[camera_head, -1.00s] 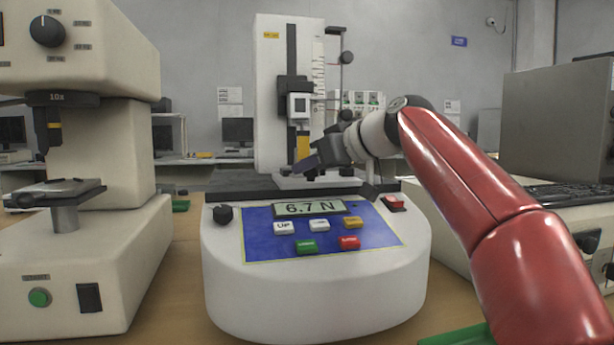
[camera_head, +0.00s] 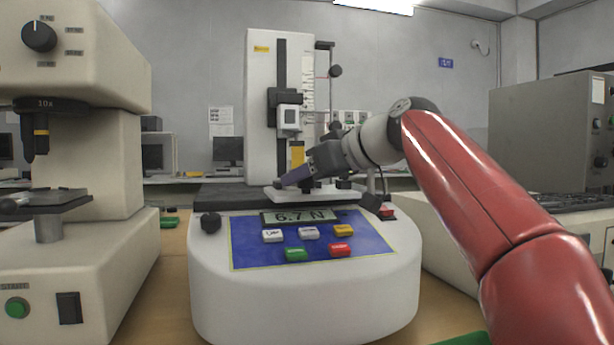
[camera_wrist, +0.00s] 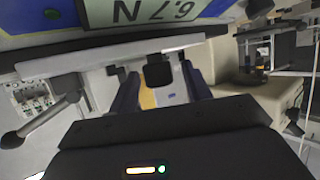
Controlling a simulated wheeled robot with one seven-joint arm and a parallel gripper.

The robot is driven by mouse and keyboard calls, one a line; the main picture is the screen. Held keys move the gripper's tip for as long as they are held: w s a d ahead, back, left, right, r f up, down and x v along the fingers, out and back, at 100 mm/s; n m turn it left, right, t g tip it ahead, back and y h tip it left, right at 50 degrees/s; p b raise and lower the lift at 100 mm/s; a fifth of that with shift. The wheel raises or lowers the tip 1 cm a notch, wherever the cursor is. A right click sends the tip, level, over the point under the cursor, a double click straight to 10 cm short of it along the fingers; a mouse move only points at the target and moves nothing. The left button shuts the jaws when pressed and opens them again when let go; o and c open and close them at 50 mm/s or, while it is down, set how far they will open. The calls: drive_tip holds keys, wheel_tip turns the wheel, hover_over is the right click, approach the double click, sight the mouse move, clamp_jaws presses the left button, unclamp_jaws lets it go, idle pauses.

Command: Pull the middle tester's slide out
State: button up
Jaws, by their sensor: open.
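The middle tester (camera_head: 300,295) is a white rounded unit with a blue panel, a 6.7 N display and a tall column behind. Its slide, a white plate (camera_head: 283,194) carrying small dark parts, lies at the column's foot in the head view. My gripper (camera_head: 284,182) reaches over the slide from the right, tilted down to the left. In the wrist view my gripper (camera_wrist: 162,90) has its two fingers apart, with a dark block (camera_wrist: 159,72) showing between them. I cannot tell whether the fingers touch anything. My gripper hides part of the slide.
A cream microscope-like tester (camera_head: 75,250) stands close on the left. A grey cabinet (camera_head: 535,130) and a cream unit stand on the right. The tester's column (camera_head: 262,100) rises behind my gripper. Wooden tabletop (camera_head: 160,280) shows between the left and middle units.

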drive_tip(key=v, duration=0.7)
drive_tip(key=shift+s+d, duration=0.25)
drive_tip(key=shift+r, duration=0.15)
